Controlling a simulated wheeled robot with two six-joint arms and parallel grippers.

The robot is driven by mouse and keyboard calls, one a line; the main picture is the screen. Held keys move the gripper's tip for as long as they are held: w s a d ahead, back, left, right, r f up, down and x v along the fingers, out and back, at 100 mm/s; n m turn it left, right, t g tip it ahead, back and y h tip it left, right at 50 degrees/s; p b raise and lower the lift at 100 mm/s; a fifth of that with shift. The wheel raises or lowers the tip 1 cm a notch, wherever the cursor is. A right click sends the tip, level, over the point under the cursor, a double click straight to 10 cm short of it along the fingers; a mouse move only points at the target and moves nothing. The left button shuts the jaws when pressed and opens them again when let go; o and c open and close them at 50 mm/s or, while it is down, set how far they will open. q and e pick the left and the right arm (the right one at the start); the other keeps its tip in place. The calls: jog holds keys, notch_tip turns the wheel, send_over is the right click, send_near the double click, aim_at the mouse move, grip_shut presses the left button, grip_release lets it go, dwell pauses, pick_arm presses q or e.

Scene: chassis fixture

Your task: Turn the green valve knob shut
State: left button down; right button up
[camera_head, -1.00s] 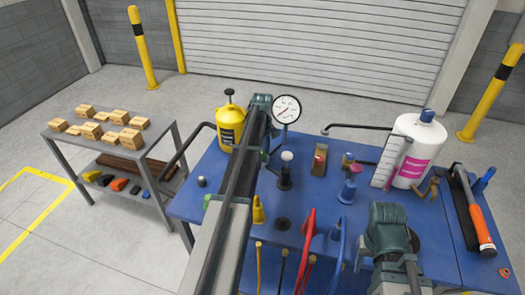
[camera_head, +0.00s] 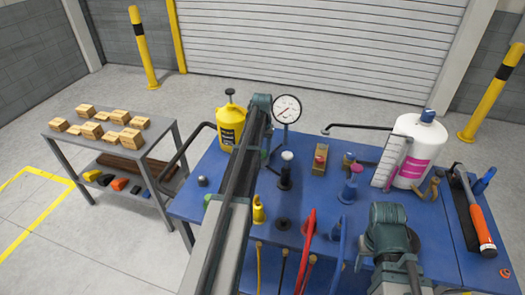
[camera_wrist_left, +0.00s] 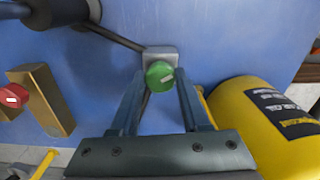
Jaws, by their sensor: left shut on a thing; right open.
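The green valve knob (camera_wrist_left: 159,75) sits on a small grey block (camera_wrist_left: 160,55) on the blue surface in the left wrist view. It is round, with a pale mark on its face. My left gripper (camera_wrist_left: 159,78) has one finger on each side of the knob and is shut on it. In the head view my left arm reaches over the table and hides the knob and most of that gripper. My right arm's wrist is above the table at the lower right of the head view; its fingers are hidden.
A yellow jug (camera_wrist_left: 265,115) stands close beside the knob, and a brass block (camera_wrist_left: 46,95) with a red knob (camera_wrist_left: 13,95) lies on its other side. A gauge (camera_head: 287,109), a white bottle (camera_head: 417,155) and an orange-handled tool (camera_head: 477,222) also crowd the blue table (camera_head: 330,205).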

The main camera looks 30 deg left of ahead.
aim_at(262, 152)
pick_arm(q)
jog(key=m, duration=0.6)
dwell(0.6)
jog(key=shift+c, duration=1.9)
grip_release()
notch_tip(262, 152, up, 14)
jog(key=p, duration=1.3)
jog(key=shift+p, duration=0.4)
jog(key=shift+f, duration=0.15)
